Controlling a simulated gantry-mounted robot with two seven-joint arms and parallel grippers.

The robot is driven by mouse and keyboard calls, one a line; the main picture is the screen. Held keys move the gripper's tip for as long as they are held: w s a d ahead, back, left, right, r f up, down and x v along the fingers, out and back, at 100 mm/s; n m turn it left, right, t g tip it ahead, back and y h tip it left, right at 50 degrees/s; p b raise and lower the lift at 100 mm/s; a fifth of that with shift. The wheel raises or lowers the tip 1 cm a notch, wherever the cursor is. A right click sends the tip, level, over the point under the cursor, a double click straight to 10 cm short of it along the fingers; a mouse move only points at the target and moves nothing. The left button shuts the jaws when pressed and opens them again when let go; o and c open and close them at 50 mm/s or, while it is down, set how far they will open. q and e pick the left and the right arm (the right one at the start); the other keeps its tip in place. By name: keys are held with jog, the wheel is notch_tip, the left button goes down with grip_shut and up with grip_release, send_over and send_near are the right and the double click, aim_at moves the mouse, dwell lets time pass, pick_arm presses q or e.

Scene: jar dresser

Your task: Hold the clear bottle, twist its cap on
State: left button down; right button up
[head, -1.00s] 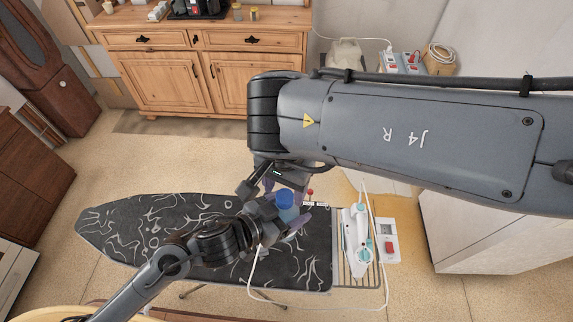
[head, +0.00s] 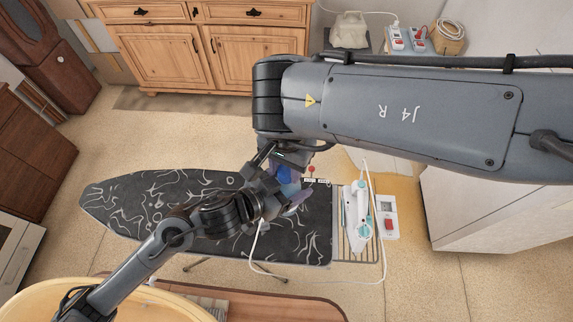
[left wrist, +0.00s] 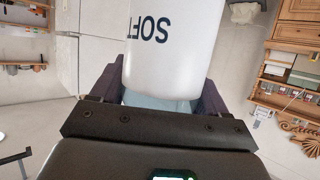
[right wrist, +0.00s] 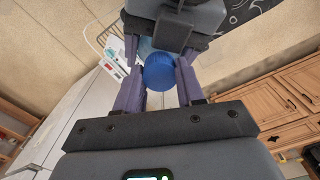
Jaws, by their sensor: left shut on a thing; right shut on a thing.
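The bottle (left wrist: 172,50) fills the upper middle of the left wrist view. It has a white label with dark letters and a pale blue see-through part. My left gripper (left wrist: 160,97) is shut on it, one purple finger on each side. The blue cap (right wrist: 160,72) sits between the purple fingers of my right gripper (right wrist: 158,85), which is shut on it. In the head view the cap (head: 285,174) shows partly, above the ironing board, with both grippers close together around it. The cap's seat on the bottle neck is hidden.
The dark patterned ironing board (head: 150,205) is below my grippers. A white and teal iron (head: 358,210) stands on its rack at the right end, with its cord hanging down. A wooden cabinet (head: 180,60) stands at the back. The board's left part is clear.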

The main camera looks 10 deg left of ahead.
jog(key=m, duration=0.9)
jog(key=shift+m, duration=0.4)
jog(key=o, duration=1.2)
jog(key=shift+c, duration=0.2)
jog(key=shift+r, duration=2.25)
jog(key=shift+o, duration=0.3)
